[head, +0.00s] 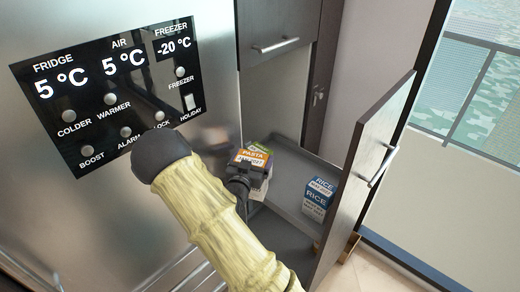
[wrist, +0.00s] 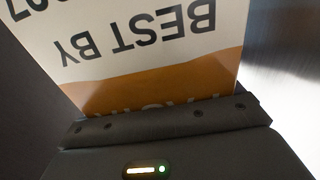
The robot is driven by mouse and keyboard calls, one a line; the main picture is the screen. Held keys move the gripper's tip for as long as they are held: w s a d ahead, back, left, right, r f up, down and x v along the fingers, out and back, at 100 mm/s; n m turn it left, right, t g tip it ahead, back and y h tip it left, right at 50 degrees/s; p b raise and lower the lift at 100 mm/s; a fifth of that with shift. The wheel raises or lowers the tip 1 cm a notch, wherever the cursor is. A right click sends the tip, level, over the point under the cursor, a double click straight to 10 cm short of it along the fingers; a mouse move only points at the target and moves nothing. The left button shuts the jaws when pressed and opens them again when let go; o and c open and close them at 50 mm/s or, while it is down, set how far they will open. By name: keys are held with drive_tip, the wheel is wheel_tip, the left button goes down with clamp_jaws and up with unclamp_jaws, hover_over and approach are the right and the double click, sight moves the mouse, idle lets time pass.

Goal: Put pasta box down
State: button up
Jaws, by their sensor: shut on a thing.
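The pasta box (head: 252,156), with an orange and white label, is at the opening of the cabinet in the head view. My gripper (head: 240,180) is shut on it, and my arm reaches up from the bottom of the picture. In the wrist view the box (wrist: 150,50) fills the middle, its "BEST BY" print upside down and its orange band against my gripper (wrist: 160,115). The cabinet shelf (head: 283,160) is grey. I cannot tell whether the box touches it, since my gripper and arm hide its lower part.
A blue and white rice box (head: 318,196) stands on the shelf to the right. A green-topped item (head: 259,146) shows just behind the pasta box. The open cabinet door (head: 372,150) bounds the right side, and the steel fridge (head: 200,60) the left. Shelf space lies between the boxes.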

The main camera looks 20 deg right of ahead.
drive_tip(key=s+a+f+n+t+y+p, duration=0.2)
drive_tip(key=s+a+f+n+y+p, duration=0.1)
drive_tip(key=a+y+p, duration=0.3)
drive_tip(key=s+a+f+n+t+y+p, duration=0.2)
drive_tip(key=s+a+f+n+y+p, duration=0.2)
drive_tip(key=p, duration=0.5)
drive_tip(key=s+a+n+y, duration=0.1)
drive_tip(key=s+a+y, duration=0.1)
drive_tip(key=shift+s+a+n+t, duration=0.3)
drive_tip(key=shift+a+t, duration=0.1)
drive_tip(key=shift+a+f, duration=0.1)
drive_tip(key=shift+a, duration=0.05)
